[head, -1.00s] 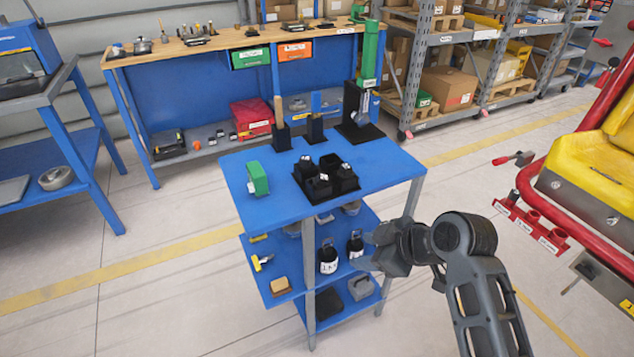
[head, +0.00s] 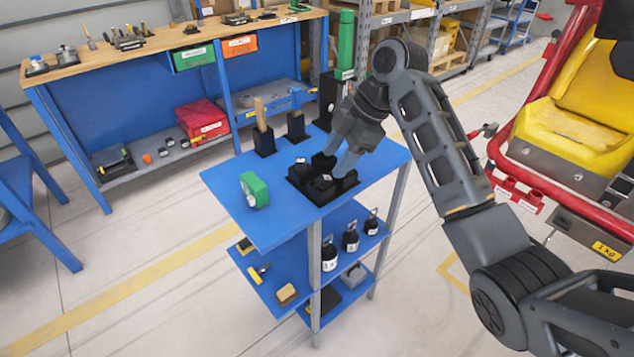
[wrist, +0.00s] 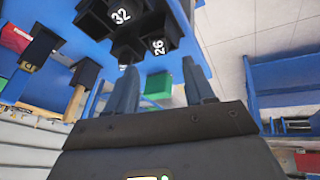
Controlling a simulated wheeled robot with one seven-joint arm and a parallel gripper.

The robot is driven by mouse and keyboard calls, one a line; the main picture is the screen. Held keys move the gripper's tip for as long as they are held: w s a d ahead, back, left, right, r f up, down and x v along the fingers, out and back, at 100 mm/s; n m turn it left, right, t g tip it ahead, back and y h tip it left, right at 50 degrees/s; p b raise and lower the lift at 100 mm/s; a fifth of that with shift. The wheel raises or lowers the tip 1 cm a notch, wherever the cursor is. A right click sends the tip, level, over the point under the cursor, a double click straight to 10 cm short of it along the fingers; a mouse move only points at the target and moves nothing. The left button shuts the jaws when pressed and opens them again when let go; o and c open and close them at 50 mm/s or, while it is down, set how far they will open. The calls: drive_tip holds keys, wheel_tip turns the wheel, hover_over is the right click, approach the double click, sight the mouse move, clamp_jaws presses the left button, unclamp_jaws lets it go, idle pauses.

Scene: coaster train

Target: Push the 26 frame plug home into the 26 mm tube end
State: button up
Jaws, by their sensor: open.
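The 26 plug (wrist: 158,48) is black with a white "26" on its top. It sits in a black holder beside a plug marked 32 (wrist: 121,16). In the head view the black holder (head: 318,194) stands on the blue cart's top, and I cannot tell there which plug is the 26. My gripper (head: 339,158) is over the holder, fingers down, open and empty. In the wrist view its fingers (wrist: 160,66) point toward the 26 plug, apart from it as far as I can tell. Red tube ends (head: 520,189) with white labels are at right; their sizes are unreadable.
A green block (head: 256,190) stands on the cart top (head: 240,228) left of the holder. Black stands and a tall green-and-black tool (head: 346,48) line its back edge. A red frame with a yellow seat (head: 570,125) is at right. Open floor lies between.

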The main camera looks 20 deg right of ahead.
sight(323, 177)
drive_tip(key=p+x, duration=0.1)
drive_tip(key=x, duration=0.4)
drive_tip(key=shift+c, duration=0.2)
clamp_jaws()
